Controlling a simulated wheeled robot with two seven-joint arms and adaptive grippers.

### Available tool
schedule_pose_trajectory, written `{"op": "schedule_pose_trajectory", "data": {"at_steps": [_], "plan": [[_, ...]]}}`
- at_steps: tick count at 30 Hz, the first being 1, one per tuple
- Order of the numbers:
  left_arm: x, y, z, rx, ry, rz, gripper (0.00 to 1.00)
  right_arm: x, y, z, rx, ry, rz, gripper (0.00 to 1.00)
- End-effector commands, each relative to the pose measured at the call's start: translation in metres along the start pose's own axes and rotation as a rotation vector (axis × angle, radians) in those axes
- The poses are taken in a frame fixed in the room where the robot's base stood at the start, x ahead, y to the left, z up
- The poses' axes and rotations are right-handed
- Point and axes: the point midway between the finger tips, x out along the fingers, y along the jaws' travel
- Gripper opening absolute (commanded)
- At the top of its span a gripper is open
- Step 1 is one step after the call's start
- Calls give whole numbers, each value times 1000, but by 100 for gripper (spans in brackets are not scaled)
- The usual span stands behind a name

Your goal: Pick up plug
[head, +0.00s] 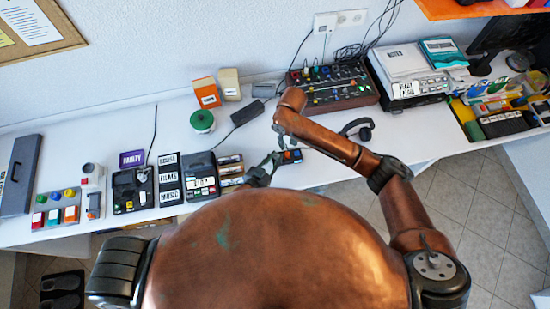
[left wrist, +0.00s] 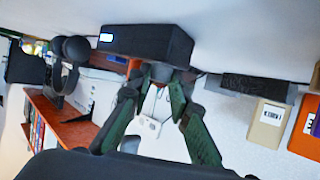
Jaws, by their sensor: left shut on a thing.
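My left gripper (head: 268,166) reaches out from under my body over the front of the desk. In the left wrist view its two green fingers (left wrist: 162,80) close together on a small grey piece, taken as the plug (left wrist: 160,72). The piece is mostly hidden between the fingertips and hard to make out. A black box (left wrist: 148,42) with a small lit blue patch sits right against the fingertips.
A black adapter (head: 247,112) with a cable, a green round container (head: 202,121) and an orange box (head: 205,92) stand behind the gripper. Labelled devices (head: 201,175) crowd the left. A mixer (head: 335,85) stands at the back.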

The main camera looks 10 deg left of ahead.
Motion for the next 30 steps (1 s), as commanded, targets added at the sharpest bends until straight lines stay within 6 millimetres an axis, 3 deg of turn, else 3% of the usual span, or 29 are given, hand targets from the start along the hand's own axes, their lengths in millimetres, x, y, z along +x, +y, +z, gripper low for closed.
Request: {"op": "schedule_pose_trajectory", "data": {"at_steps": [6,17,23,30], "plan": [[0,0,0,0,0,0,0,0,0,0,0,0,0,29],[0,0,0,0,0,0,0,-1,0,0,-46,0,0,33],[0,0,0,0,0,0,0,-4,1,0,-317,1,1,33],[0,0,0,0,-1,0,0,-9,2,-1,-801,1,1,33]]}}
